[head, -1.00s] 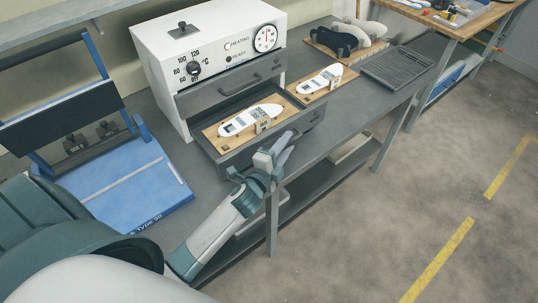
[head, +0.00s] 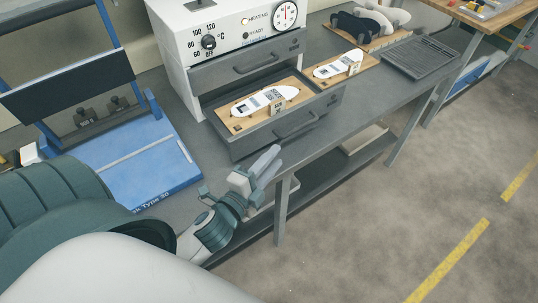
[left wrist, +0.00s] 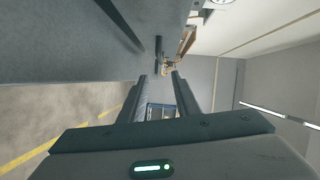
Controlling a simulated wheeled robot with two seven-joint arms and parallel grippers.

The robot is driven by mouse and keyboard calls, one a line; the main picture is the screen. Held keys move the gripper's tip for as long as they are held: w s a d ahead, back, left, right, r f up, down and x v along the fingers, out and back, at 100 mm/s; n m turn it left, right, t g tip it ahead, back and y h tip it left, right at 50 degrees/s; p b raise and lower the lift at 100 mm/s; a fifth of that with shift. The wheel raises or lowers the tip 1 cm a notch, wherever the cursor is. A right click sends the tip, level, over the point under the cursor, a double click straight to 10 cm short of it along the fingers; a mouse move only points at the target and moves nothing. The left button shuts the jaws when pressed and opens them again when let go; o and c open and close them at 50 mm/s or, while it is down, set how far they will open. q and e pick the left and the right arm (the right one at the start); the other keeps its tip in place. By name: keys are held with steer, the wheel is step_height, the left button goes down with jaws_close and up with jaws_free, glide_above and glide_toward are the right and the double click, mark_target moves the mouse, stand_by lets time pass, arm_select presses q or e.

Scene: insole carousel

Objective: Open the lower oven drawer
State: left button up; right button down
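The white oven (head: 185,55) stands on the grey bench, with a dial and temperature knob on its front. Its lower drawer (head: 238,143) is pulled out, and a wooden board (head: 232,122) with a white insole (head: 265,101) sits in it. The lower drawer's handle (head: 295,122) is on its front face and clear of my fingers. The upper drawer (head: 215,76) is shut. My left gripper (head: 266,163) is in front of and below the lower drawer front, apart from it. Its two fingers (left wrist: 160,90) are apart with nothing between them.
A blue stand (head: 150,170) is at the left. Another board with an insole (head: 338,66) and a dark ribbed tray (head: 420,57) lie on the bench (head: 375,105) to the right. A bench leg (head: 281,210) stands close to my left gripper. Floor is free at the right.

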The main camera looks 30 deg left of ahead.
arm_select(q)
steer(key=shift+s+r, duration=0.1)
steer(key=shift+s, duration=0.65)
arm_select(e)
steer(key=shift+d+f, duration=0.2)
steer(key=shift+d, duration=0.1)
